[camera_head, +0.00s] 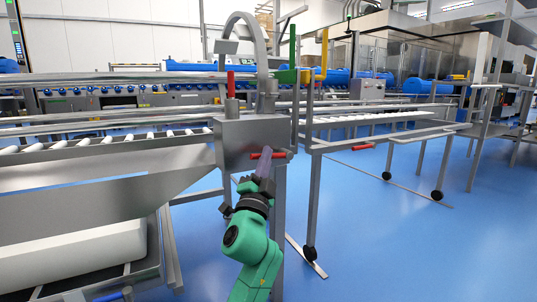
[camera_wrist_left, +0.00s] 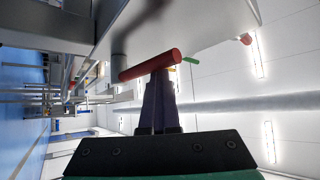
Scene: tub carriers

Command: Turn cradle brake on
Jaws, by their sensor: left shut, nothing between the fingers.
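A red handle (camera_head: 268,155) sticks out sideways from the front of a metal box (camera_head: 250,132) at the conveyor's end. My left gripper (camera_head: 264,174) is shut and empty, just below this handle. In the left wrist view the red handle (camera_wrist_left: 150,65) lies crosswise, tilted, right at the closed fingertips (camera_wrist_left: 161,75); I cannot tell whether they touch it. An upright red handle (camera_head: 231,85) stands above the box. Another red handle (camera_head: 362,147) is on the cart frame to the right. The frames do not label which is the cradle brake. My right gripper is not in view.
A roller conveyor (camera_head: 80,146) and a sloping metal panel (camera_head: 110,205) fill the left. A metal arch (camera_head: 237,22) rises above the box. A wheeled cart frame (camera_head: 312,200) stands close on the right. The blue floor (camera_head: 400,255) at the front right is clear.

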